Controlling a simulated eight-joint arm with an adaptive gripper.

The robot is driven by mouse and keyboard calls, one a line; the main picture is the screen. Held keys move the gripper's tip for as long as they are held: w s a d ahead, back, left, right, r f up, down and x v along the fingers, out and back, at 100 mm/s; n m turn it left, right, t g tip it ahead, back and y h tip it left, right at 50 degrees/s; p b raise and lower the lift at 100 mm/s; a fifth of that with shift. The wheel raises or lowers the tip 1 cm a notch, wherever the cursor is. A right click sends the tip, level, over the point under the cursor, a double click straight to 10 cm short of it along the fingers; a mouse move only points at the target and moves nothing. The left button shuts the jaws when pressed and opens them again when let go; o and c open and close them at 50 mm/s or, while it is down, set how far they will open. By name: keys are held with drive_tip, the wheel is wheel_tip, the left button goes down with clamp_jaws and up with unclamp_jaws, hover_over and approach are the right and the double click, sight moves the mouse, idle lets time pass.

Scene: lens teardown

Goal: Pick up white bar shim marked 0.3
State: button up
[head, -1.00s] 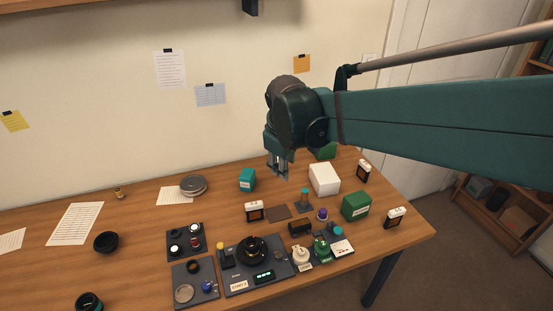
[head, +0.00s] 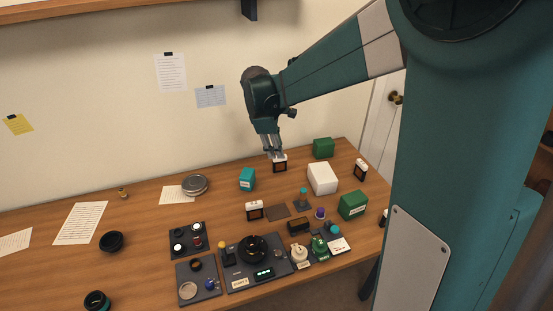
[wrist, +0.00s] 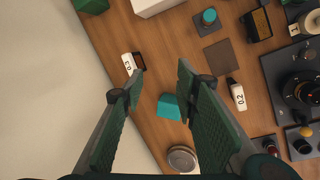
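The white bar shim marked 0.3 (wrist: 129,63) lies near the wall edge of the table, its label upside down in the wrist view. A dark, brown-windowed part adjoins it. In the head view the shim (head: 280,157) shows just below and beside my fingertips, partly hidden by them. My gripper (wrist: 160,72) is open, its fingers wide apart and empty. In the wrist view the shim is by the left fingertip, left of the gap. My gripper (head: 272,152) points down above the table in the head view; I cannot tell its exact height.
Another white bar marked 0.2 (wrist: 238,95) lies right of my fingers. A teal box (wrist: 169,106) and a round tin (wrist: 182,158) are nearby. A white box (head: 322,179) and green boxes (head: 352,205) stand to the right. The wall is close behind the shim.

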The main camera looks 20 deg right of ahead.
drive_tip(key=w+d+f+n+g+h+p, duration=0.1)
drive_tip(key=w+f+n+p, duration=0.2)
drive_tip(key=w+f, duration=0.35)
drive_tip(key=n+g+p, duration=0.1)
drive_tip(key=n, duration=0.1)
approach(280, 161)
wheel_tip(280, 161, down, 3)
drive_tip(key=w, duration=0.1)
drive_tip(key=shift+w+d+f+h, duration=0.15)
drive_tip(key=shift+w+h, duration=0.05)
drive_tip(key=shift+h, duration=0.1)
drive_tip(key=shift+x, duration=1.2)
drive_tip(key=shift+d+f, duration=0.1)
drive_tip(key=shift+b+x, duration=0.45)
drive_tip(key=shift+x, duration=2.15)
drive_tip(key=shift+s+d, duration=0.15)
